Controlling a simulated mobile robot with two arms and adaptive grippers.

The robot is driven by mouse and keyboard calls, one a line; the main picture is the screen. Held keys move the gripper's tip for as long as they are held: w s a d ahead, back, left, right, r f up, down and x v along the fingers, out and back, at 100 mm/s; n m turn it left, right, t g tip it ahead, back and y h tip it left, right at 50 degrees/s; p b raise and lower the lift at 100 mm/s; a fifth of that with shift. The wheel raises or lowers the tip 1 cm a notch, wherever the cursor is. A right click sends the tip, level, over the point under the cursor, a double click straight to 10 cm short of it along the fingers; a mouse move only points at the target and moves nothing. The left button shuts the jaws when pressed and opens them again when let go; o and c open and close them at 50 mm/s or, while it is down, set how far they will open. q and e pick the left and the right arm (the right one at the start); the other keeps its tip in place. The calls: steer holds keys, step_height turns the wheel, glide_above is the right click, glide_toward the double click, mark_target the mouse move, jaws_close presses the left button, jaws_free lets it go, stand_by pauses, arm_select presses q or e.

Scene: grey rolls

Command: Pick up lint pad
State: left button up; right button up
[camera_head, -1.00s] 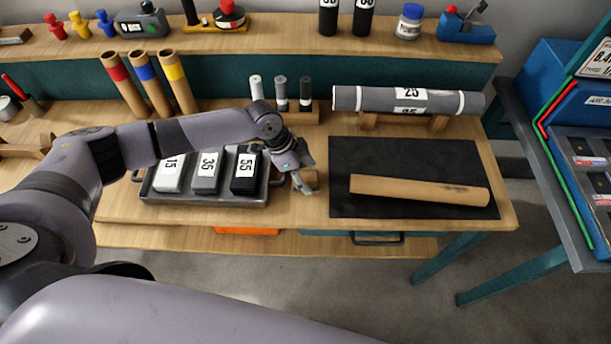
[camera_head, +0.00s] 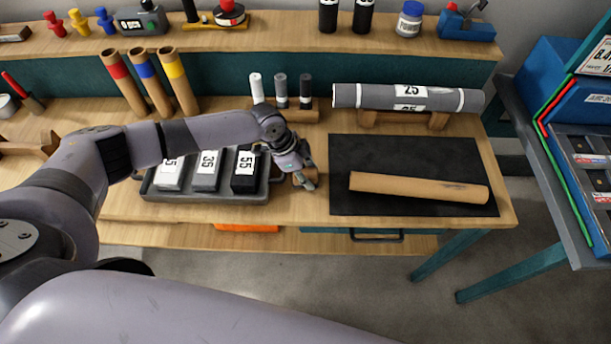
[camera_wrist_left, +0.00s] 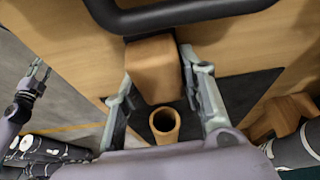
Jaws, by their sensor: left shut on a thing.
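The lint pad appears to be the small tan block in the left wrist view (camera_wrist_left: 154,66). My left gripper (camera_head: 304,178) is low over the bench, between the tray of numbered blocks and the black mat. Its fingers lie on both sides of the tan block and are shut on it. In the head view the fingers hide most of the block. I cannot tell whether the block still touches the bench.
The metal tray (camera_head: 205,196) is close on the left; its dark handle (camera_wrist_left: 195,14) shows in the wrist view. A cardboard tube (camera_head: 420,189) lies on the black mat (camera_head: 400,150) at right. A grey roll (camera_head: 450,101) rests on a wooden stand behind. Several upright rolls stand behind the gripper.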

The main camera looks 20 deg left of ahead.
mark_target(307, 172)
arm_select(q)
steer(key=shift+c, duration=1.2)
step_height(307, 172, up, 20)
steer(key=b, duration=0.2)
steer(key=shift+b, duration=0.35)
